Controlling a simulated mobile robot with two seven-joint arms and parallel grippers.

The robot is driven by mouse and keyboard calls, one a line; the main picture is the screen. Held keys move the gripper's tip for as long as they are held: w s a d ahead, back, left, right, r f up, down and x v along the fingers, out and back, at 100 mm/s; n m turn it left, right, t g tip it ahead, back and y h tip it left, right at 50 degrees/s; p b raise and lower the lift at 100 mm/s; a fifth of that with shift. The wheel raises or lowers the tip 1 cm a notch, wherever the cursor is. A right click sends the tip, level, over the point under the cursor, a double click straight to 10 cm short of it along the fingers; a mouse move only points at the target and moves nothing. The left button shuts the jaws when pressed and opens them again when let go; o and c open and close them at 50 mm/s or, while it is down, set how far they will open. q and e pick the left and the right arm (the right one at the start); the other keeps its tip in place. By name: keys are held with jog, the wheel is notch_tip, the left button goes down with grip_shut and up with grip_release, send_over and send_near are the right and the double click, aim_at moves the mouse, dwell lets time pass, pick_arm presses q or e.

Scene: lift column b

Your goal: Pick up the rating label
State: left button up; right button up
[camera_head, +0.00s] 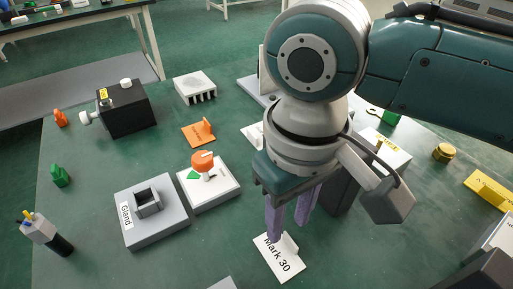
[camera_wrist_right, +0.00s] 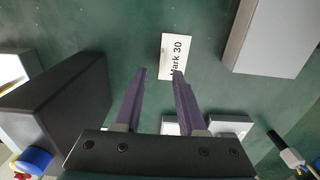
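The rating label is a white plate (camera_head: 278,262) printed "Mark 30", with a small upright tab, lying flat on the green table in the head view. It also shows in the right wrist view (camera_wrist_right: 176,48), beyond the fingertips, where one finger covers a bit of its near edge. My right gripper (camera_head: 288,230) points down just above and behind the label. Its two purple fingers are apart, with nothing between them; the wrist view shows the same open gap (camera_wrist_right: 160,74). My left gripper is not in view.
A grey block marked "Gland" (camera_head: 160,231) and a white base with an orange knob (camera_head: 221,193) stand left of the label. An orange piece (camera_head: 197,132) and a black box (camera_head: 124,112) are farther back.

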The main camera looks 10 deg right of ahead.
aim_at(279, 250)
notch_tip(279, 250, down, 3)
jog(key=shift+r, duration=0.15)
grip_shut()
dwell(0.5)
